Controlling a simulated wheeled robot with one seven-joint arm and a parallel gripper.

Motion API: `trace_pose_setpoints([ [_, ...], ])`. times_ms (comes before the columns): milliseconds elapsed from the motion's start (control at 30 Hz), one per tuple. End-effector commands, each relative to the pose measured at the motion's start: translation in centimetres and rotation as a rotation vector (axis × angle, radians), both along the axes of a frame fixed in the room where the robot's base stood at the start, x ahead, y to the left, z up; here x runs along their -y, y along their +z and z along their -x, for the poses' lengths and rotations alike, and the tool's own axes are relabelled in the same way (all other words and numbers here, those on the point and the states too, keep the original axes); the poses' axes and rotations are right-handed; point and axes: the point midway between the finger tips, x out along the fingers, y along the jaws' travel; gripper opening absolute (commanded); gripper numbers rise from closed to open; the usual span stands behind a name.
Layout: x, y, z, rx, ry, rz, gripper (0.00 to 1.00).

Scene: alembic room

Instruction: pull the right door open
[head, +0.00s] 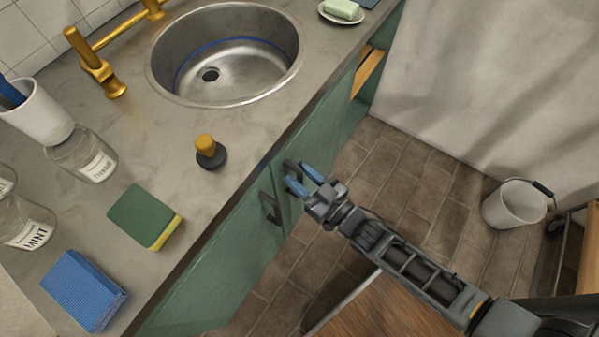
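The green cabinet under the counter has a left door (225,258) and a right door (318,142), seen steeply from above. The left door has a dark handle (269,207). The right door's dark handle (291,167) is at its near edge, right by my fingertips. My gripper (302,178) has two blue-tipped fingers, apart from each other, pointing at the cabinet front. The fingertips are at the right door's handle; whether they touch or straddle it cannot be told. The right door looks closed.
The grey counter (240,132) holds a round sink (225,55), a brush (209,152), sponges and jars. A wooden part (368,72) shows in the cabinet front farther right. A white bucket (514,204) stands right on the brick floor. A wooden surface (375,310) is below my arm.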

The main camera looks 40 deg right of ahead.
Motion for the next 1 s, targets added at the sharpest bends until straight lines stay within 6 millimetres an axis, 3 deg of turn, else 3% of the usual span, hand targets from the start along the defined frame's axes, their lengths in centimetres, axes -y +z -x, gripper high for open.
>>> trace_pose_setpoints([
  [333, -0.07, -0.03, -0.53, -0.001, 0.000, 0.000, 0.39],
  [767, -0.07, -0.01, -0.51, 0.000, 0.000, 0.000, 0.00],
  [1000, -0.07, -0.01, -0.51, 0.000, 0.000, 0.000, 0.00],
])
